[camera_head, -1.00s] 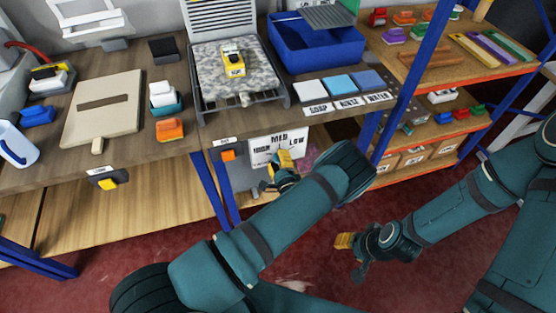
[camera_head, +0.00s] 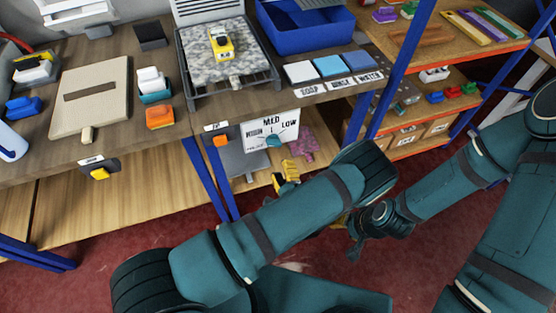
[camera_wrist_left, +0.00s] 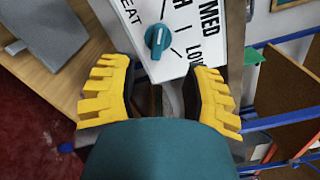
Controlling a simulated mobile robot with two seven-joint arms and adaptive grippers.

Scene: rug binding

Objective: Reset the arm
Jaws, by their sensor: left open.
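My left gripper (camera_head: 287,176) is in front of the workbench, below the dial panel (camera_head: 270,133) marked HIGH, MED and LOW. In the left wrist view its two yellow fingers (camera_wrist_left: 156,95) are spread apart with nothing between them. The teal dial knob (camera_wrist_left: 158,40) shows beyond the fingertips, apart from them. My right arm (camera_head: 440,185) comes in from the right. Its gripper is mostly hidden behind my left forearm, with only a bit of yellow showing, so its jaws cannot be judged.
The workbench holds a grey speckled pad with a yellow-topped block (camera_head: 222,43), a blue bin (camera_head: 305,27), a cutting board (camera_head: 92,97) and an orange block (camera_head: 160,116). A blue post (camera_head: 402,68) and shelves stand at the right. Red floor (camera_head: 90,285) is open at front left.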

